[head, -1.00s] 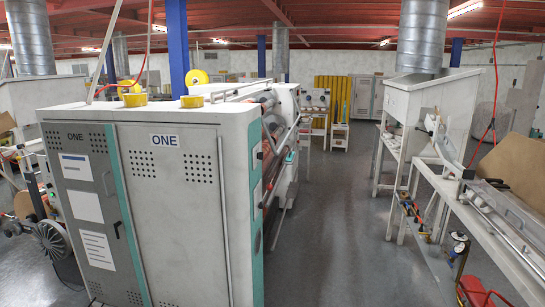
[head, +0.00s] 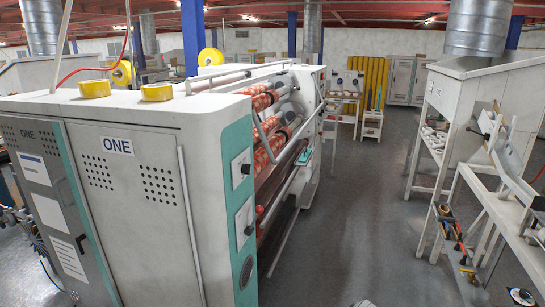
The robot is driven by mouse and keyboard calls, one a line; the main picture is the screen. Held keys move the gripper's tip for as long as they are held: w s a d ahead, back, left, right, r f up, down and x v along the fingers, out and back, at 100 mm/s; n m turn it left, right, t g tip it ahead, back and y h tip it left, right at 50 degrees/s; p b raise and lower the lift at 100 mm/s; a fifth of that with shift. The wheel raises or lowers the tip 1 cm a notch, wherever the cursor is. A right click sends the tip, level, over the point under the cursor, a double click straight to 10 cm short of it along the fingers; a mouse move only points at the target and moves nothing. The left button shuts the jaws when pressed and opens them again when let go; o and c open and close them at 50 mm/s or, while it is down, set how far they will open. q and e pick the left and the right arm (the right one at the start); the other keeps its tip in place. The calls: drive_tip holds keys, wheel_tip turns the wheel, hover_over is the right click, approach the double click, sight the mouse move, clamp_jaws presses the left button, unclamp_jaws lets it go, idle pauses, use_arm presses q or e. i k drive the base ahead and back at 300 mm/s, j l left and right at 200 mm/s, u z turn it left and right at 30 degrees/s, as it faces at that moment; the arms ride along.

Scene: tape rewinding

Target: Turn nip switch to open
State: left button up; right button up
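The large white machine (head: 150,150) marked ONE stands at the left and middle of the head view. On the teal-edged end panel are two white switch plates, an upper one (head: 241,168) and a lower one (head: 244,222). Each carries a small dark knob. Their labels are too small to read, so I cannot tell which is the nip switch or how it is set. Orange-patterned rolls (head: 270,145) show behind the panel.
A grey-floored aisle (head: 350,220) runs clear along the machine's right side. White workbenches (head: 490,200) with tools below line the right edge. A small white stand (head: 372,124) is farther back.

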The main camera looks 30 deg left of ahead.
sight(246, 168)
drive_tip(key=i+u, duration=0.1)
drive_tip(key=i, duration=0.8)
drive_tip(key=u, duration=0.35)
